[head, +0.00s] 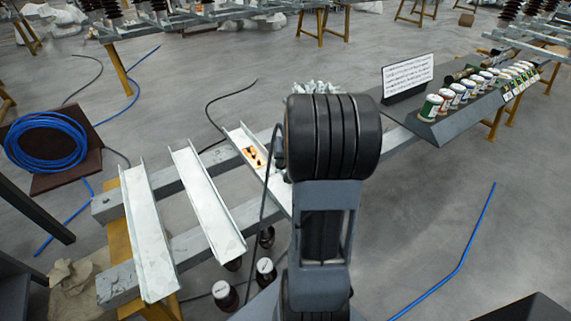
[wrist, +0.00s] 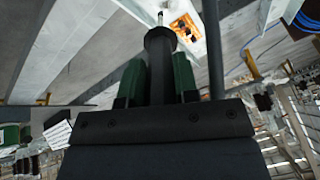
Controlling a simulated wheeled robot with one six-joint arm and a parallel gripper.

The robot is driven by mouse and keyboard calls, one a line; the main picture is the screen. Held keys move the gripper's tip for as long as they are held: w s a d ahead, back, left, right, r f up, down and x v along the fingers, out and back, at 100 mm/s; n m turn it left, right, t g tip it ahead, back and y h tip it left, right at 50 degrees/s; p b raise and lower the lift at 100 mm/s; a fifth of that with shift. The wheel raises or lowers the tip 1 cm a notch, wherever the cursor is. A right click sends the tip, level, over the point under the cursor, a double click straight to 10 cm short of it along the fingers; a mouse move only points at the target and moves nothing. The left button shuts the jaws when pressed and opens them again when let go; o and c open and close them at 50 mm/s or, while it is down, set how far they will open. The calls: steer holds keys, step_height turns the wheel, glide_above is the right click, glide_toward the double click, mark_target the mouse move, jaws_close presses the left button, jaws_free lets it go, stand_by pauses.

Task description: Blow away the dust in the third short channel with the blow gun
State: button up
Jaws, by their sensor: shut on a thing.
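My gripper (wrist: 158,75) shows in the wrist view, its two green-padded fingers shut on the dark blow gun (wrist: 160,50). The gun's thin nozzle points away from the gripper, toward a pale channel with an orange and black patch (wrist: 187,26). In the head view, three pale channels lie side by side across beams: the left one (head: 146,230), the middle one (head: 207,200) and the third from the left (head: 240,138). The third carries the orange and black patch (head: 254,156). My arm hides its right part and my gripper there. I cannot make out dust clearly.
Grey support beams (head: 172,180) run under the channels. Dark bottles (head: 225,295) stand below. A dark tray (head: 455,122) of several cans and a white sign (head: 408,75) are at right. A black hose (head: 262,210) hangs beside my arm. A blue hose coil (head: 45,142) lies at left.

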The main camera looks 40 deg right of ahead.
mark_target(281, 167)
steer(key=shift+w+d+f+b, duration=0.2)
steer(key=shift+f+b, duration=0.1)
steer(key=shift+f, duration=0.3)
steer(key=shift+b+x, duration=1.8)
steer(key=shift+x, duration=1.35)
steer(key=shift+f+b, duration=0.5)
steer(key=shift+b, duration=0.05)
